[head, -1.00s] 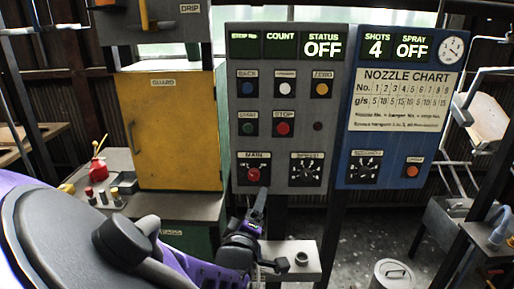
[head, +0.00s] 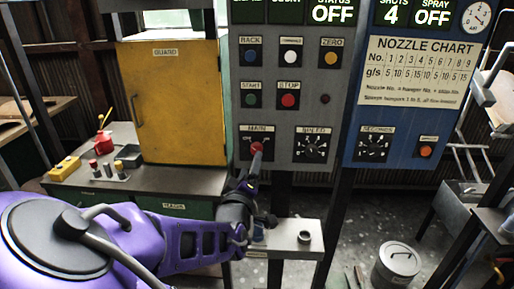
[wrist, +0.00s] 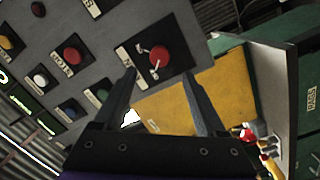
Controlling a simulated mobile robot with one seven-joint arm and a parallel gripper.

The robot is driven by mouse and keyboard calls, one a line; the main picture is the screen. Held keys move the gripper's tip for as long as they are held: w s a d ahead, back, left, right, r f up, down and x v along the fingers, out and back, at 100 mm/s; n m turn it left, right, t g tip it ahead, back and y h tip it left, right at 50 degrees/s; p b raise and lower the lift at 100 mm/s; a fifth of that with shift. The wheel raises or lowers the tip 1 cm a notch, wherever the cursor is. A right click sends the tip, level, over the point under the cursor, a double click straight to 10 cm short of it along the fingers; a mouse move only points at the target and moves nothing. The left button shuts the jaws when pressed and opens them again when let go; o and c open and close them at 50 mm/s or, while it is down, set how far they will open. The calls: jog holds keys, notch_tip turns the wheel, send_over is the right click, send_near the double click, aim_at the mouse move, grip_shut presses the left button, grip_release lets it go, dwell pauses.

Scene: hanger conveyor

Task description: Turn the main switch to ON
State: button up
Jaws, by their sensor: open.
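The main switch (head: 256,147) is a red rotary knob on a black plate labelled MAIN, at the lower left of the grey control panel (head: 318,75). The jaws hold nothing. I cannot tell whether the tips touch the knob. The status display (head: 333,12) reads OFF.
A SPEED dial (head: 313,145) sits right of the switch, with START (head: 251,95) and STOP (head: 289,95) buttons above. A yellow guard cabinet (head: 170,100) stands left. A small shelf (head: 285,236) is below the panel, and a lidded bin (head: 396,264) is on the floor.

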aim_at(255, 151)
jog(key=w, duration=0.4)
jog(key=w+d, duration=0.1)
jog(key=w, duration=0.2)
jog(key=shift+s, duration=0.1)
grip_shut()
